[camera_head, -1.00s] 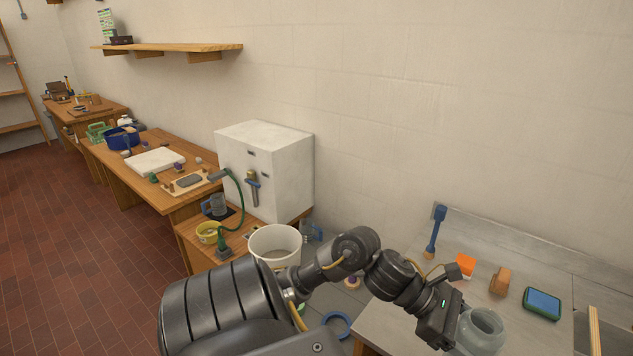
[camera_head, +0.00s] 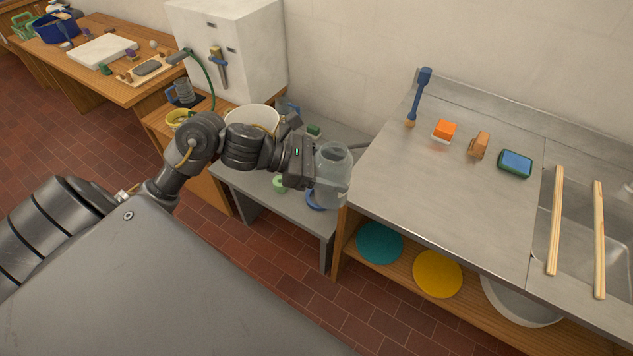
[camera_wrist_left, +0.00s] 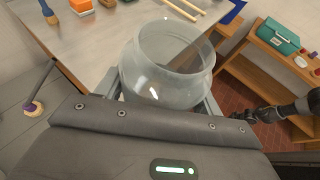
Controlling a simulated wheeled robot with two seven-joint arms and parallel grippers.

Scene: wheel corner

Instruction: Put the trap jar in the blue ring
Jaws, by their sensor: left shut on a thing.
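The trap jar (camera_head: 333,165) is a clear, wide-mouthed glass jar, upright in the head view. My left gripper (camera_head: 318,181) is shut on it from the left. The jar (camera_wrist_left: 168,65) fills the middle of the left wrist view, its open mouth facing up, between the fingers. The blue ring (camera_head: 313,203) lies on the low grey bench, just below and left of the jar in the head view. The jar hides part of the ring; their height gap is unclear. A dark arm (camera_wrist_left: 285,110), seemingly my right, shows in the wrist view; its jaws are too small to judge.
The low grey bench (camera_head: 265,189) also bears a light green round item (camera_head: 280,184) and a white bucket (camera_head: 252,118). The steel counter (camera_head: 450,190) stands higher at right, close to the jar. Its left front area is clear; a brush, blocks and sponge lie behind.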

